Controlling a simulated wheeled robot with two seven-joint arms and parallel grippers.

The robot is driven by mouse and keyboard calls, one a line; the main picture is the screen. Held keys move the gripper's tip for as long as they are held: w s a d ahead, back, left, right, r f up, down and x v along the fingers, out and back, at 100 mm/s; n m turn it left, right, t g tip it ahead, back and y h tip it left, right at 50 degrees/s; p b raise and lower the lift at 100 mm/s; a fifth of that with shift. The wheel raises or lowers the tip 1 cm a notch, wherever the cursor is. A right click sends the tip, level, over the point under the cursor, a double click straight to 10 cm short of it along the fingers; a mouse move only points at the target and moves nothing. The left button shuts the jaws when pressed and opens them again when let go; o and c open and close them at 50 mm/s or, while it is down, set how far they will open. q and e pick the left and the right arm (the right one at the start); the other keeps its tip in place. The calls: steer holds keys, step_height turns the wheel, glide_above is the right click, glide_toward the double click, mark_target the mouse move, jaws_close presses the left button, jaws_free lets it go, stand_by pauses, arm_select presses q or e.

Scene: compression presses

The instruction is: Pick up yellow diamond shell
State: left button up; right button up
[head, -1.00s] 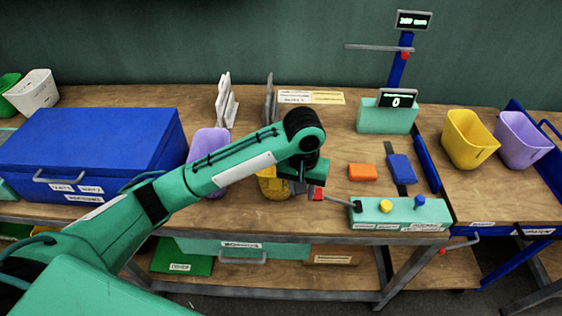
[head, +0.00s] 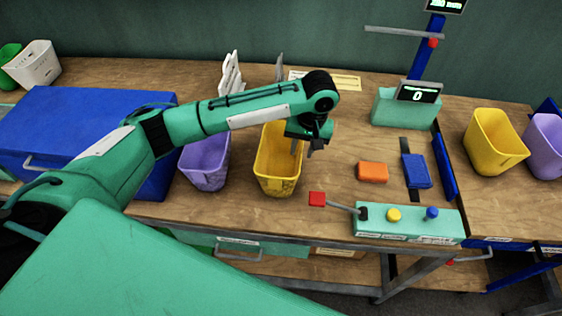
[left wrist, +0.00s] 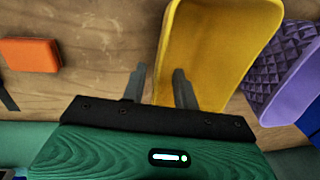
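A yellow shell (head: 279,160), an open-topped bin with a patterned lower front, stands on the bench in the middle of the head view. It also shows in the left wrist view (left wrist: 215,45). My left gripper (head: 304,147) is at its right rim, fingers pointing down. In the left wrist view the gripper (left wrist: 158,82) is open, one finger outside the yellow wall and the other over the inside. I cannot tell whether either finger touches. A second yellow shell (head: 497,140) stands at the right. My right gripper is not in view.
A purple shell (head: 205,160) stands close left of the middle yellow one. A control box (head: 410,223) with a red-ended lever (head: 317,199) is in front. Orange (head: 373,172) and blue (head: 416,171) blocks lie to the right. A blue box (head: 80,125) fills the left.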

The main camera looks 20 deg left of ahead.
arm_select(q)
steer(key=shift+a+f, duration=0.15)
steer(key=shift+f, duration=0.4)
steer(key=f, duration=0.2)
steer(key=f+p, duration=0.1)
steer(key=shift+w+a+f, duration=0.25)
steer(key=shift+f, duration=0.35)
steer(key=shift+s, duration=0.1)
jaws_close()
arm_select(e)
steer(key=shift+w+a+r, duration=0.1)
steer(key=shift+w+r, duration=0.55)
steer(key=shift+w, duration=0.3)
